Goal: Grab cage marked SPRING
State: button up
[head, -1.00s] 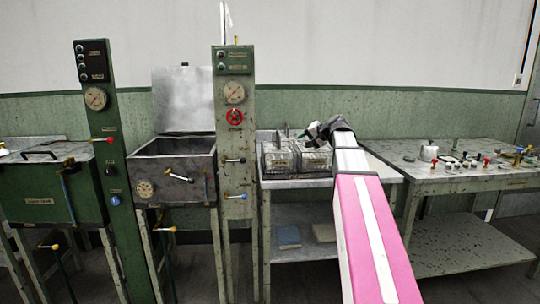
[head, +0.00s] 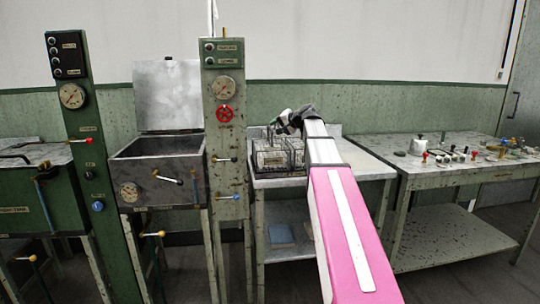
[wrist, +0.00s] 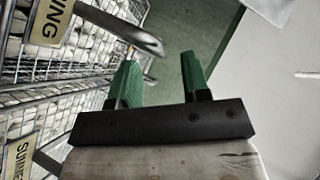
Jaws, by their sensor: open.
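In the wrist view, a wire cage (wrist: 88,50) filled with pale rounded pieces stands at upper left. Its tag is cut off by the frame and shows only "ING", which fits SPRING. A grey metal bar, apparently its handle, juts right from it towards my fingers. A second cage (wrist: 60,115) is below, with a tag reading "SUMME". My gripper (wrist: 158,70) is open and empty, its two green fingers right of the cages. In the head view, the cages (head: 270,160) stand together on the table, with my gripper (head: 284,122) just above them; their tags are unreadable there.
The cages stand at the left of a metal table (head: 365,168), clear on its right. A green pillar (head: 226,140) with a red valve wheel rises close on their left, beside a lidded basin (head: 160,165). A right-hand bench (head: 440,176) holds small items.

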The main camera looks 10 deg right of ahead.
aim_at(271, 129)
jog(key=x, duration=0.4)
jog(key=shift+w+f, duration=0.1)
jog(key=shift+f, duration=0.1)
grip_shut()
dwell(1.2)
